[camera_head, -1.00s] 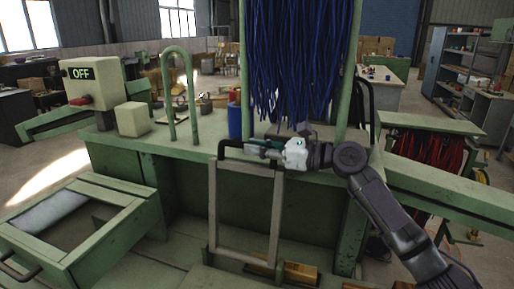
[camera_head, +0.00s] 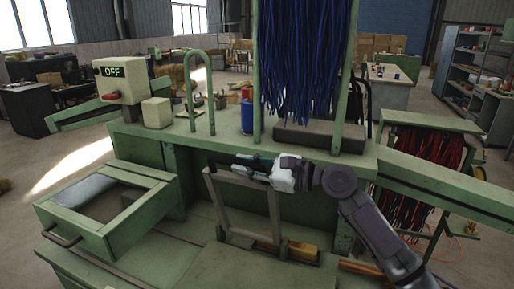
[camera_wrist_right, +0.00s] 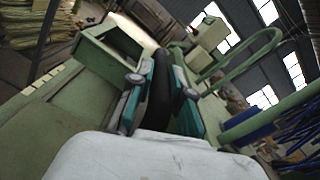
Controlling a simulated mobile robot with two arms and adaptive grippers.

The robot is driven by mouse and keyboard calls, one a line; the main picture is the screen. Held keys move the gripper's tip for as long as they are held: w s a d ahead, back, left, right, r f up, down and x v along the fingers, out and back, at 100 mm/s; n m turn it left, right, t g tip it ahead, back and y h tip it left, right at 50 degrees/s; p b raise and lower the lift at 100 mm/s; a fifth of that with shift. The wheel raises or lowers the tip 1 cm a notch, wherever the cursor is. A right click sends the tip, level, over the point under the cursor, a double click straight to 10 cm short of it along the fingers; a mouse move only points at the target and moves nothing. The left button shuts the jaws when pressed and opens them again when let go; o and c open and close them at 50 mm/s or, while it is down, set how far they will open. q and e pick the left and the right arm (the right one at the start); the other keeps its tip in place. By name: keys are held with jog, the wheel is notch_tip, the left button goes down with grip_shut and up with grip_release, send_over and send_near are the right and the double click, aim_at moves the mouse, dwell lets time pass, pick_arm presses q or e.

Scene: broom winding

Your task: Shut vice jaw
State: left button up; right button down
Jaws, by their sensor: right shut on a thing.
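My right gripper (camera_head: 250,164) reaches in from the right. In the right wrist view its two teal-edged fingers (camera_wrist_right: 160,100) are closed on either side of a black handle bar (camera_wrist_right: 160,92). That bar is the top of a grey lever frame (camera_head: 214,205) at the front of the green bench. The frame leans, with its lower end down by the bench base. A dark block (camera_head: 318,136), which may be the vice jaw, lies on the bench top under blue bristles (camera_head: 300,60). I cannot tell how open the jaw is. My left gripper is not in view.
A control box marked OFF (camera_head: 122,82) stands at the left. A green open tray (camera_head: 118,233) juts out at front left. A green hoop (camera_head: 200,95) and a blue can (camera_head: 247,116) stand on the bench. Red bristles (camera_head: 425,160) hang at the right.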

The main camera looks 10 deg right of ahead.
jog(key=s+a+f+n, duration=0.7)
jog(key=s+a+f, duration=0.3)
jog(key=s, duration=0.4)
pick_arm(q)
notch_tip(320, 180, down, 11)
jog(key=b, duration=1.1)
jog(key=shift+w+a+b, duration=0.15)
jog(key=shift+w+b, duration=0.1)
jog(key=shift+b, duration=0.15)
pick_arm(e)
jog(key=s+a+f+n, duration=0.1)
jog(key=s+f+n, duration=0.1)
jog(key=f, duration=0.8)
jog(key=s+a+f+n, duration=0.2)
jog(key=s+f+n, duration=0.1)
jog(key=f, duration=0.8)
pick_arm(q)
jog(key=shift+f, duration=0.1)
pick_arm(e)
jog(key=shift+s+f, duration=0.15)
jog(key=shift+f, duration=0.05)
jog(key=c, duration=1.1)
grip_release()
